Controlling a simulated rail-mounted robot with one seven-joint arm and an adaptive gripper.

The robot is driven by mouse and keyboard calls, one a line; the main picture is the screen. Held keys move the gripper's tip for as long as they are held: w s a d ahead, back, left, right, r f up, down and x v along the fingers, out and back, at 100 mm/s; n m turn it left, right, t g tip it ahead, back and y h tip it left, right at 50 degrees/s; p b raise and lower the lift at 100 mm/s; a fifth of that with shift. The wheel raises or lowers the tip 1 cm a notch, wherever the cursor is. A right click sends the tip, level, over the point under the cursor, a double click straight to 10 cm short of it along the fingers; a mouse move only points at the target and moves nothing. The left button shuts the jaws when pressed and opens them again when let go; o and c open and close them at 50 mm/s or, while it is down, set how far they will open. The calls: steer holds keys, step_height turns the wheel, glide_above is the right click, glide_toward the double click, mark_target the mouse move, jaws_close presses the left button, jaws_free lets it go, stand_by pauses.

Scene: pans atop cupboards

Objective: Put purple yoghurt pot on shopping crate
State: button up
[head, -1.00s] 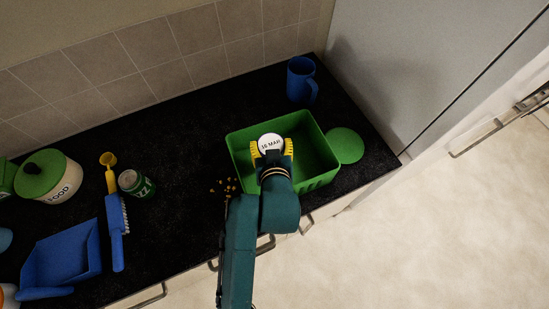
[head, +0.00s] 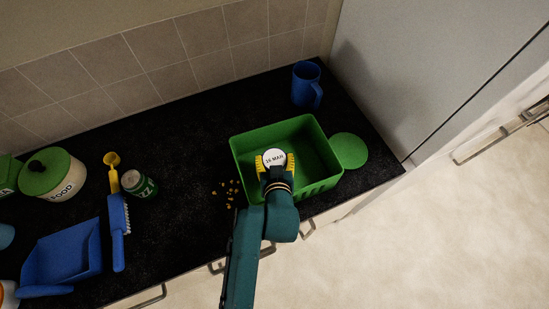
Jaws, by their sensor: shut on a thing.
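My gripper (head: 274,163) has yellow fingers and is shut on the yoghurt pot (head: 273,158). Only the pot's white lid with dark print faces the camera; its sides are hidden, so no purple shows. The shopping crate (head: 319,138) is a green open box on the black counter. The gripper and pot are over the left part of the crate's opening. I cannot tell how high the pot is above the crate floor, or whether it touches it.
A green disc (head: 349,150) lies right of the crate, and a blue mug (head: 306,84) stands behind it. Yellow crumbs (head: 229,190) lie to its left. Further left are a green can (head: 138,184), a blue brush (head: 118,230), a blue dustpan (head: 62,255) and a food tin (head: 55,180).

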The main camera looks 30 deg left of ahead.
steer(key=o, duration=1.3)
steer(key=shift+r+p, duration=0.3)
steer(key=shift+r, duration=0.1)
steer(key=v, duration=1.2)
steer(key=w+d+r+m+t+h, duration=0.1)
steer(key=w+d+r+t, duration=0.2)
steer(key=r, duration=0.5)
steer(key=w+d+r+m+t, duration=0.15)
steer(key=d+r, duration=0.25)
steer(key=r, duration=0.4)
steer(key=s+d+r+m+t+h, duration=0.1)
steer(key=d+r+t+h, duration=0.1)
steer(key=r, duration=0.5)
steer(key=s+d+r+m+t+h, duration=0.1)
steer(key=d+r+t+h, duration=0.1)
steer(key=d+r, duration=0.2)
steer(key=s+d+r+m+t+h, duration=0.1)
steer(key=d+r+t, duration=0.2)
steer(key=r, duration=0.6)
steer(key=shift+s+d+r+m+h+b, duration=0.15)
steer(key=shift+d+r+m+h+b, duration=0.2)
steer(key=shift+d+h, duration=0.05)
